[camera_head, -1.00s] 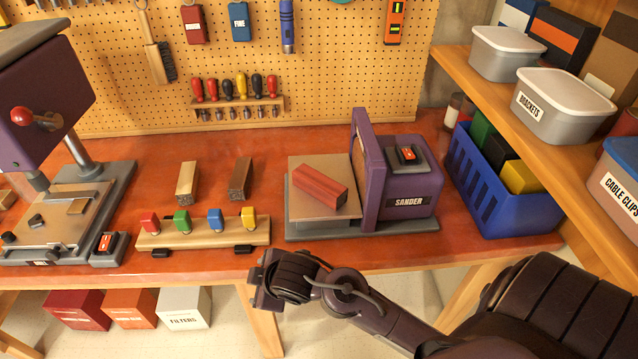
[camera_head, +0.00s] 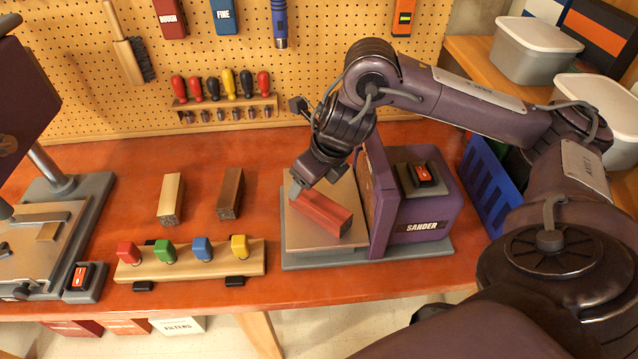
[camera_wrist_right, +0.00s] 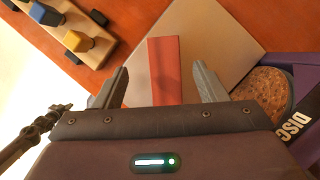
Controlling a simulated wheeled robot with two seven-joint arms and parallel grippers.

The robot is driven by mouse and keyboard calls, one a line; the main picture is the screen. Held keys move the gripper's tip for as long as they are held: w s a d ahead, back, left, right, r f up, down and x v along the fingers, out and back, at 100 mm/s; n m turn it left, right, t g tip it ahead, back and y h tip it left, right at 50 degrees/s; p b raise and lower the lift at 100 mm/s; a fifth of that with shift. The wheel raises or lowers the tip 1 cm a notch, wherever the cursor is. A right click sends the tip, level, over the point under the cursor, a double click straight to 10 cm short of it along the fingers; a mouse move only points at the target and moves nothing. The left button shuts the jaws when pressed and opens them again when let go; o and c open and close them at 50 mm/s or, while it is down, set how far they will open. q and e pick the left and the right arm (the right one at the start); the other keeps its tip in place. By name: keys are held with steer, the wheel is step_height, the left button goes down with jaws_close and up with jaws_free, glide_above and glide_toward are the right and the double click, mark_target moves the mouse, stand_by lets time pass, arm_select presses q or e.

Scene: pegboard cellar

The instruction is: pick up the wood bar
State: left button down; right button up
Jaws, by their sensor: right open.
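A reddish wood bar (camera_head: 322,212) lies at a slant on the flat table (camera_head: 297,236) of the purple sander (camera_head: 412,198). My right gripper (camera_head: 298,190) is over the far left end of this bar, pointing down. In the wrist view the right gripper (camera_wrist_right: 161,70) is open, with the red bar (camera_wrist_right: 165,72) between the lines of its two fingers and a gap on each side. I cannot tell how high the fingertips are above the sander table. A pale wood bar (camera_head: 171,197) and a dark brown wood bar (camera_head: 230,193) lie apart on the workbench. My left gripper is not in view.
A wooden rack (camera_head: 190,264) with red, green, blue and yellow pieces stands near the bench's front edge. A drill-press-like machine (camera_head: 62,186) is at left, a blue crate (camera_head: 487,183) at right. Bare bench (camera_head: 255,140) lies behind the bars.

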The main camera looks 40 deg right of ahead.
mark_target(305, 193)
steer(key=shift+d+f, duration=0.1)
steer(key=shift+f, duration=0.25)
steer(key=shift+b+x, duration=0.6)
steer(key=shift+x, duration=0.35)
steer(key=shift+f, duration=0.35)
steer(key=shift+b+x, duration=0.6)
steer(key=shift+x, duration=0.6)
steer(key=shift+w+d+f, duration=0.1)
steer(key=shift+f, duration=0.2)
steer(key=shift+w+f+p, duration=0.2)
steer(key=shift+f+p, duration=0.1)
steer(key=shift+f, duration=0.05)
steer(key=shift+w+f, duration=0.1)
steer(key=shift+f, duration=0.15)
steer(key=c, duration=1.3)
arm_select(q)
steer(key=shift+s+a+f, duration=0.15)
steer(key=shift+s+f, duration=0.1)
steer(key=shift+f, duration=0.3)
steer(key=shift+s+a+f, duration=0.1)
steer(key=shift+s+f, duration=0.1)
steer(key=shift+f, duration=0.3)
arm_select(e)
steer(key=shift+o, duration=0.2)
steer(key=shift+r, duration=0.1)
